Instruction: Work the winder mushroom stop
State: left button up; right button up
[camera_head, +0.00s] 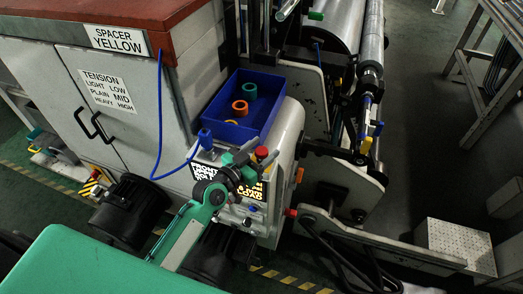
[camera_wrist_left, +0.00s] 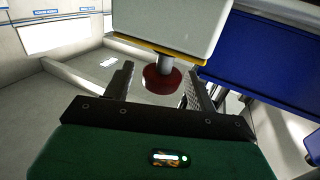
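The mushroom stop is a red round button (camera_head: 262,152) on the top of the winder's light control box. In the left wrist view its red head (camera_wrist_left: 162,80) sits on a short grey stem under a pale block with a yellow edge. My left gripper (camera_head: 257,156) is at the box, right by the button. In the left wrist view the left gripper's two dark fingers (camera_wrist_left: 158,90) stand apart, with the red head seen in the gap between them. I cannot tell whether either finger touches it. My right gripper is not in view.
A blue bin (camera_head: 262,88) holding orange and green rings stands just behind the button. A lit text panel (camera_head: 248,190) is on the box front, partly hidden by my arm. A blue cable (camera_head: 160,100) hangs at the left. Rollers (camera_head: 371,45) and the winder frame stand at the right.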

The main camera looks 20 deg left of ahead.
pick_arm(q)
jog(key=shift+f, duration=0.1)
jog(key=shift+s+a, duration=0.15)
jog(key=shift+s, duration=0.1)
jog(key=b+v, duration=0.5)
jog(key=v, duration=0.8)
jog(key=shift+s, duration=0.15)
